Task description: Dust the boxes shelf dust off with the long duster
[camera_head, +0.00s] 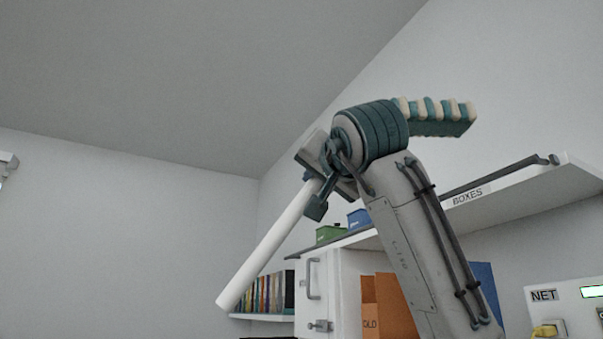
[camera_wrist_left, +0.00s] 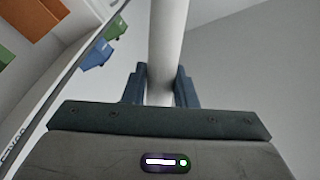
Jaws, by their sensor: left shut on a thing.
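My left gripper (camera_head: 312,180) is high in front of the shelf and shut on a long white rod, seemingly the duster's handle (camera_head: 265,247). The rod slants down to the left, clear of the shelf, and its lower end is bare. In the left wrist view the rod (camera_wrist_left: 166,40) stands between the two blue fingers. I cannot make out a duster head. The shelf labelled BOXES (camera_head: 525,197) runs along the right wall behind my arm. A green box (camera_head: 329,234) and a blue box (camera_head: 358,217) stand on its far part. Its top and any dust are hidden from this low angle.
A dark rail (camera_head: 495,176) runs along the shelf. Below are a white cabinet with a handle (camera_head: 313,277), a row of books (camera_head: 266,293), an orange folder (camera_head: 393,305) and a panel labelled NET (camera_head: 563,306). The space left of the rod is free.

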